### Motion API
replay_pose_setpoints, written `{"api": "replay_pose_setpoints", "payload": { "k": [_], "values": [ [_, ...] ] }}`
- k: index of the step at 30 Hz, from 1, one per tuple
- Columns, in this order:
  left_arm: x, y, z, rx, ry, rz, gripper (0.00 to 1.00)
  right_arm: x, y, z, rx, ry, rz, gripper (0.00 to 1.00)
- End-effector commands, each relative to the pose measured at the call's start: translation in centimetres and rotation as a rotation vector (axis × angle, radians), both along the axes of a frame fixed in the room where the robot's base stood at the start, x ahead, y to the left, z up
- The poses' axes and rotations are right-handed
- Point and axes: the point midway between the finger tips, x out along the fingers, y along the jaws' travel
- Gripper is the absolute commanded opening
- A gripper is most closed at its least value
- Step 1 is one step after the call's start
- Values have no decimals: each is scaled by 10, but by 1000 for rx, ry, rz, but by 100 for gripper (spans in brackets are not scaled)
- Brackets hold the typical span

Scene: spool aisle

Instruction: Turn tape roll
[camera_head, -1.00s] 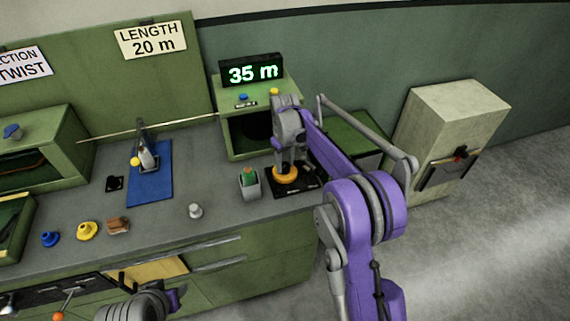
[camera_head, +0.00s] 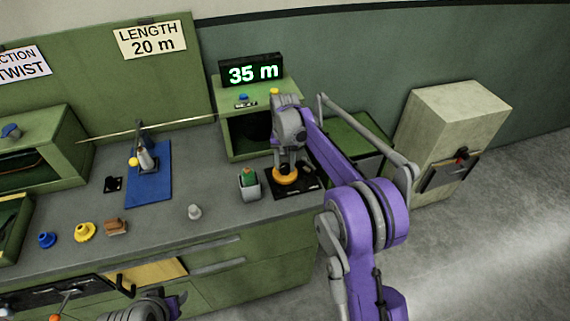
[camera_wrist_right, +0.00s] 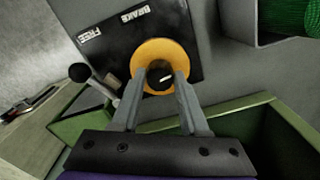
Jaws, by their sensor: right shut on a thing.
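The orange roll (camera_head: 286,175) lies flat on a black plate (camera_head: 308,184) at the right end of the bench. In the right wrist view the roll (camera_wrist_right: 161,66) is a ring around a dark centre with a white mark. My right gripper (camera_wrist_right: 161,77) reaches onto the roll, its two grey fingers on either side of the dark centre, shut on it. In the head view this gripper (camera_head: 287,160) points down over the roll.
A green and grey spool holder (camera_head: 249,182) stands just left of the plate. A green box (camera_head: 255,125) with a display reading 35 m (camera_head: 254,70) stands behind. In the wrist view a black-balled lever (camera_wrist_right: 80,73) is near the BRAKE and FREE labels.

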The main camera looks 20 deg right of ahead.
Motion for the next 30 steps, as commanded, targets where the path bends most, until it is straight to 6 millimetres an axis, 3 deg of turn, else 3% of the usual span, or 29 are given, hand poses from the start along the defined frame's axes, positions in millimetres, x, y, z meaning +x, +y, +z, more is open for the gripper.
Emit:
{"api": "replay_pose_setpoints", "payload": {
  "k": [21,22,26,30],
  "values": [
    [0,0,-1,0,1,0,50,0,0,1,0,-1,-72,0],
    [0,0,-1,0,1,0,50,0,0,1,0,-1,-72,49],
    [0,0,-1,0,1,0,50,0,0,1,0,-1,-71,73],
    [0,0,-1,0,1,0,50,0,0,0,0,0,-71,74]
  ]
}}
